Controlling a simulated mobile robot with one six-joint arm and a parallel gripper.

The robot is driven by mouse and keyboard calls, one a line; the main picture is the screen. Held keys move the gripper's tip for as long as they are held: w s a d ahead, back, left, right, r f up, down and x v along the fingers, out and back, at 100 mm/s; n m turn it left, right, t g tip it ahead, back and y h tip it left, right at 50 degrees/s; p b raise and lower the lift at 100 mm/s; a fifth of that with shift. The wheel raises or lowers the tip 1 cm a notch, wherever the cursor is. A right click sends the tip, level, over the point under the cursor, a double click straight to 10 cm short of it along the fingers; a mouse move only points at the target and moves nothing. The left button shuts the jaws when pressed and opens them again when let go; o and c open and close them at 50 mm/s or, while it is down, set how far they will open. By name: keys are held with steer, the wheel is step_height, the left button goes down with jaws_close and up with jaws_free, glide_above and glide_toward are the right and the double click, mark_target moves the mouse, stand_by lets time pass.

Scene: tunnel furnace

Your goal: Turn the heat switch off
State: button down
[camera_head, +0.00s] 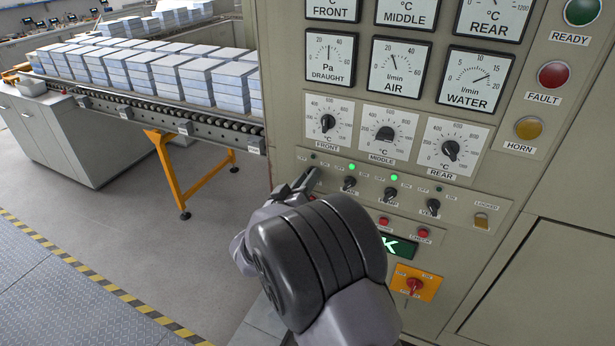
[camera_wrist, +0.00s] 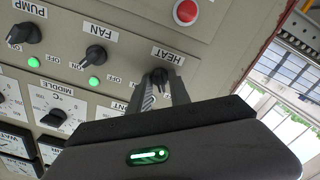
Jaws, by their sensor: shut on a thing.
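The heat switch is a small black rotary knob (camera_wrist: 159,75) under the HEAT label in the upside-down wrist view. My gripper (camera_wrist: 161,88) is shut on it, with one finger on each side. In the head view my gripper (camera_head: 309,180) reaches the left end of the switch row and covers most of the heat switch. The lamp (camera_head: 313,156) above that switch is dark. I cannot tell exactly which way the knob points.
The fan switch (camera_head: 348,183) and pump switch (camera_head: 390,195) stand to the right under lit green lamps. The vent switch (camera_head: 433,207) has a dark lamp. Dials (camera_head: 385,133) sit above, and a red-on-yellow switch (camera_head: 414,285) is below. A roller conveyor (camera_head: 180,120) is left.

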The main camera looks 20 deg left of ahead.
steer(key=shift+n, duration=0.3)
steer(key=c, duration=1.5)
jaws_free()
steer(key=shift+s, duration=0.1)
steer(key=s, duration=0.5)
steer(key=s+a, duration=0.1)
steer(key=s, duration=1.1)
steer(key=shift+s+a, duration=0.1)
steer(key=shift+a, duration=0.05)
